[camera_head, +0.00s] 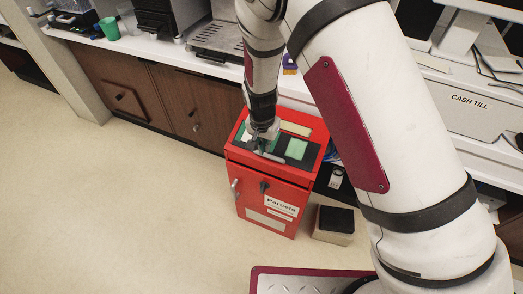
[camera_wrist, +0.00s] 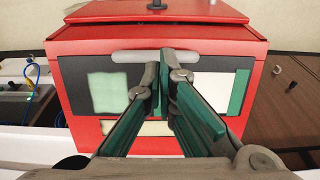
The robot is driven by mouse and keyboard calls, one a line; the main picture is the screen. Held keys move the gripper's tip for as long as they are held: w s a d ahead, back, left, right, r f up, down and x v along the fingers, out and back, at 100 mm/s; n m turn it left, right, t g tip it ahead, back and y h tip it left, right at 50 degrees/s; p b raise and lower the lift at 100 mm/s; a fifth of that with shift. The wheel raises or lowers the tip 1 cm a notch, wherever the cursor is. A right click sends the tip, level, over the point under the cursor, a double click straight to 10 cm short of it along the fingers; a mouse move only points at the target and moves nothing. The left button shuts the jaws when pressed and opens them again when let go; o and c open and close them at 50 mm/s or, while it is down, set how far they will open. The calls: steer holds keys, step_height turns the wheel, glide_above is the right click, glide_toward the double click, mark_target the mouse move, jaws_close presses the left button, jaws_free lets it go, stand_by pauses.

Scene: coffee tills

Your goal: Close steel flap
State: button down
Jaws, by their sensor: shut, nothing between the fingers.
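A red parcels box (camera_head: 271,195) stands on the floor in front of the counter, with a dark panel (camera_head: 312,151) on its top. A pale grey, round-ended metal bar (camera_head: 272,157) lies along the panel's front edge; it looks like the steel flap or its edge, and I cannot tell how far it is open. In the wrist view the bar (camera_wrist: 130,57) runs behind my fingertips. My gripper (camera_head: 259,148) is over the box top, its fingers (camera_wrist: 160,66) together and empty. The fingertips are at the bar or just above it; contact is unclear. They hide its middle.
Light green (camera_wrist: 108,91) and white (camera_wrist: 212,90) patches lie on the panel. The box front has a dark handle (camera_head: 264,187) and a Parcels label (camera_head: 281,206). A dark-topped block (camera_head: 335,222) stands right of the box. Floor to the left is clear.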

step_height(320, 180, up, 10)
steer(key=s, duration=0.2)
steer(key=shift+a+r, duration=0.25)
steer(key=shift+a, duration=0.05)
steer(key=s+d+r+n+y+p, duration=0.1)
steer(key=s+d+r, duration=0.45)
steer(key=r, duration=0.45)
steer(key=s+d+r+n+y+p, duration=0.1)
steer(key=s+d+r, duration=0.3)
steer(key=d+r, duration=0.5)
steer(key=s+d+r+t, duration=0.1)
steer(key=s+d+r, duration=0.1)
steer(key=s, duration=0.4)
steer(key=s+d+r+n+h+p, duration=0.1)
steer(key=s+d+r, duration=0.2)
steer(key=s, duration=0.3)
steer(key=s+d+r+n+t+p, duration=0.1)
steer(key=s+d+r, duration=0.1)
steer(key=s+r, duration=0.3)
steer(key=shift+s+d+t, duration=0.3)
steer(key=shift+s, duration=0.35)
steer(key=shift+r, duration=0.1)
